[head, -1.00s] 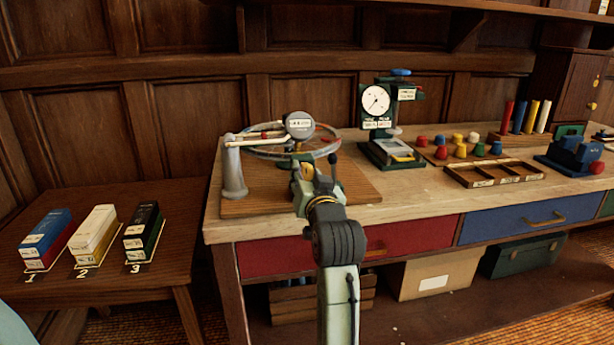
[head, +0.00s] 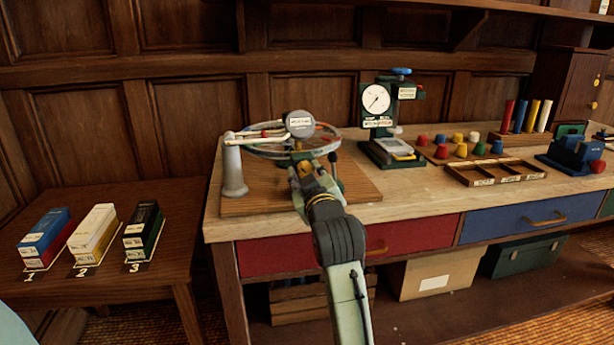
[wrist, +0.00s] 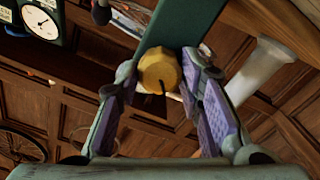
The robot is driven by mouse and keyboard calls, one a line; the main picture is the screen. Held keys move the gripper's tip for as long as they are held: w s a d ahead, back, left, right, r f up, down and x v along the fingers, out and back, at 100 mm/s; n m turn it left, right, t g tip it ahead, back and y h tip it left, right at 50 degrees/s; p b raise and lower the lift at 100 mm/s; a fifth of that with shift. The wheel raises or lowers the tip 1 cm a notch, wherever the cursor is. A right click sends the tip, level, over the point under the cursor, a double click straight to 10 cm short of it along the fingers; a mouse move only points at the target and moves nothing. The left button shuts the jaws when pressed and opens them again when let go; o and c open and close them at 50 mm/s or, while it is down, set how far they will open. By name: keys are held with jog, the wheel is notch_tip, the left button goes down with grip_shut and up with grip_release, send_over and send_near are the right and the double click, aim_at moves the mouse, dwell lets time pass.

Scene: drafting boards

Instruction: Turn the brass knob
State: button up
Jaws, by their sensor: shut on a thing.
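The brass knob (wrist: 158,71) is a round, faceted yellow piece with a dark line on its face. It sits on a dark green upright part in the wrist view. My gripper (wrist: 157,82) has its purple-padded fingers on either side of the knob and is shut on it. In the head view my gripper (head: 304,172) is at the front of the wheel stand on the wooden board, and the knob is mostly hidden there.
A wheel (head: 265,152) lies flat above the board (head: 250,208), with a grey post (head: 233,170) at left and a round grey labelled disc (head: 300,124) over it. A green dial press (head: 378,120) stands to the right. Three boxes sit on the left side table (head: 170,275).

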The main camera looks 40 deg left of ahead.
jog(key=n+b, duration=0.1)
jog(key=n, duration=0.3)
jog(key=shift+n, duration=0.4)
jog(key=n+b, duration=0.3)
jog(key=n, duration=0.6)
jog(key=shift+f, duration=0.1)
jog(key=shift+n+b, duration=0.65)
jog(key=shift+n, duration=1.65)
jog(key=o, duration=1.2)
jog(key=shift+c, duration=0.2)
